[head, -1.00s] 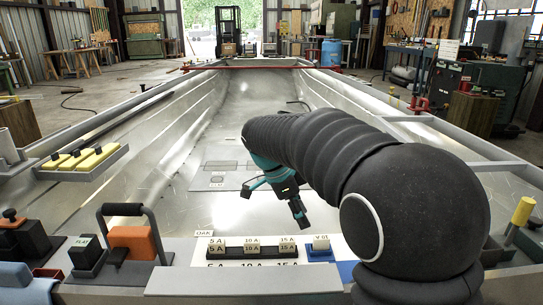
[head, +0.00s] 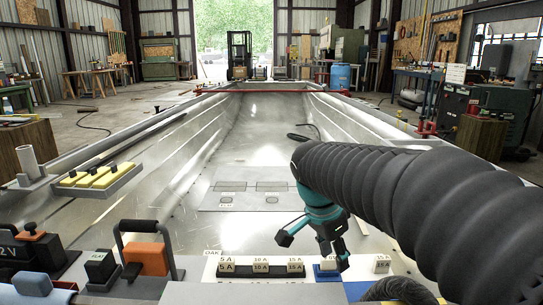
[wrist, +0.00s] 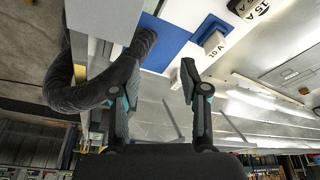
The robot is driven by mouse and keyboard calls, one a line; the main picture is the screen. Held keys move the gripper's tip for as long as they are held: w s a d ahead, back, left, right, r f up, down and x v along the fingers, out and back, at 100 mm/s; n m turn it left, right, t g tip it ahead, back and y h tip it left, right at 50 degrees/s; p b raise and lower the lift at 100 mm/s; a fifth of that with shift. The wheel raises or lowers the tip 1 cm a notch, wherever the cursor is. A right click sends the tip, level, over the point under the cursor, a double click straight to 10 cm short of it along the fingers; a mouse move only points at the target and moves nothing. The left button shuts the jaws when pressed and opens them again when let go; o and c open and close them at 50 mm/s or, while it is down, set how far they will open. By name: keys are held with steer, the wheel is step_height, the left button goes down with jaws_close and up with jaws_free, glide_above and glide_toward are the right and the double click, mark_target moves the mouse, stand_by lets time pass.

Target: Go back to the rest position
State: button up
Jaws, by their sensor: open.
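My gripper (head: 313,252) hangs at the end of my dark ribbed arm, in front of the fuse panel in the head view. Its teal-and-black fingers are spread wide. In the wrist view my gripper (wrist: 160,75) has a clear gap between its fingertips and nothing between them. A pale fuse block (head: 327,261) sits on a blue base beside the right finger in the head view. In the wrist view a block marked 10 A (wrist: 214,43) stands near a blue patch, apart from the right fingertip.
Another block (head: 382,264) stands right of the blue base. An orange block (head: 146,257) with a dark handle and a tray of yellow blocks (head: 97,180) are at left. The hull floor (head: 255,135) beyond is largely clear.

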steer(key=s+n, duration=0.2)
steer(key=s, duration=0.1)
steer(key=s+d+n+t+y, duration=0.1)
steer(key=s+n, duration=0.1)
steer(key=s, duration=0.1)
steer(key=s+d+r+n+t+p, duration=0.1)
steer(key=s, duration=0.2)
steer(key=shift+s+d+n+y, duration=0.1)
steer(key=shift+d+n+y, duration=0.1)
steer(key=shift+n+y, duration=0.2)
steer(key=s+f+n+t+y, duration=0.1)
steer(key=s+f+n+t, duration=0.1)
steer(key=s+n, duration=0.4)
steer(key=shift+s+d+f+n+p, duration=0.3)
steer(key=shift+s+n+p, duration=0.15)
steer(key=shift+s, duration=0.8)
